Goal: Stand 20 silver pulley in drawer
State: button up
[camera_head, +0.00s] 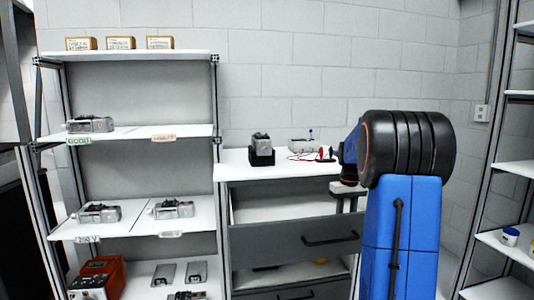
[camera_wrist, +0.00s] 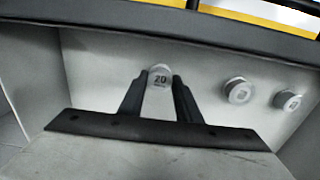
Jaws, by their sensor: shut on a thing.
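In the wrist view, the silver pulley marked 20 (camera_wrist: 160,76) sits between the two dark fingers of my gripper (camera_wrist: 160,90), which is shut on it. Its round numbered face points toward the camera. The pulley is over the pale inside of the drawer (camera_wrist: 95,75); I cannot tell whether it touches the floor of the drawer. In the head view the upper grey drawer (camera_head: 275,244) is pulled open below the white worktop. My arm reaches down at its right end, and the pulley cannot be made out there.
Two other silver round parts, a nearer one (camera_wrist: 238,91) and a farther one (camera_wrist: 287,100), are right of my gripper inside the drawer. The drawer's dark rim (camera_wrist: 150,22) runs across the top. A black stand with a grey device (camera_head: 262,150) is on the worktop (camera_head: 240,168).

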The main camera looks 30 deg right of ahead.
jog(key=shift+f, duration=1.35)
dwell(0.3)
jog(key=o, duration=1.1)
notch_tip(320, 180, up, 17)
jog(key=shift+r, duration=0.2)
jog(key=shift+a, duration=0.1)
jog(key=s+a+f+n+t, duration=0.1)
jog(key=s+a, duration=0.4)
jog(key=a, duration=0.7)
jog(key=s+a+f+n+t, duration=0.15)
jog(key=s+a, duration=0.45)
jog(key=a, duration=0.7)
jog(key=s+a+f+t, duration=0.2)
jog(key=s+a+f, duration=1.1)
jog(key=s, duration=0.3)
jog(key=shift+s+f+n, duration=0.15)
jog(key=shift+f+n, duration=0.2)
jog(key=shift+f, duration=0.4)
